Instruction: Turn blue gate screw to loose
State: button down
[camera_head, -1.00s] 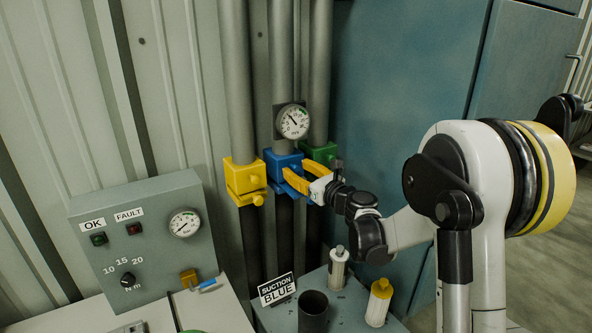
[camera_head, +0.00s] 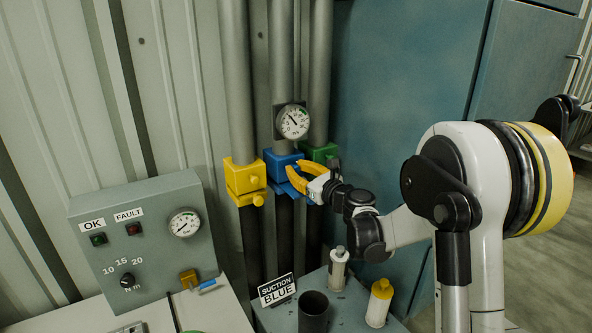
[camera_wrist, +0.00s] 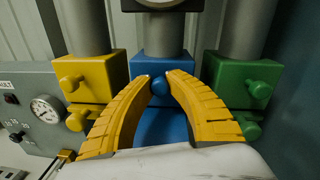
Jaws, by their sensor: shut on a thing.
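The blue gate (camera_head: 285,163) is a blue block on the middle pipe, between the yellow gate (camera_head: 243,177) and the green gate (camera_head: 320,153). Its blue screw (camera_wrist: 158,86) is a round knob on the front of the block in the wrist view. My gripper (camera_wrist: 159,80) has two curved yellow fingers closed on this screw from both sides. In the head view my gripper (camera_head: 294,172) reaches the blue gate from the right and hides the screw.
A pressure gauge (camera_head: 293,121) sits above the blue gate. A grey control box (camera_head: 145,235) stands at left. Below are a "SUCTION BLUE" sign (camera_head: 277,290), a dark cup (camera_head: 313,312) and a yellow-capped bottle (camera_head: 379,302). The neighbouring gates' knobs are close on both sides.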

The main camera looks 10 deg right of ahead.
jog(key=n+b, duration=0.1)
jog(key=n, duration=0.3)
jog(key=shift+n, duration=0.4)
jog(key=shift+n+h+b, duration=0.3)
jog(key=shift+n, duration=1.8)
jog(key=c, duration=1.3)
grip_release()
jog(key=shift+o, duration=0.2)
jog(key=shift+s, duration=0.15)
jog(key=v, duration=1.1)
jog(key=shift+s+r, duration=0.2)
jog(key=shift+s, duration=0.15)
jog(key=shift+d, duration=0.15)
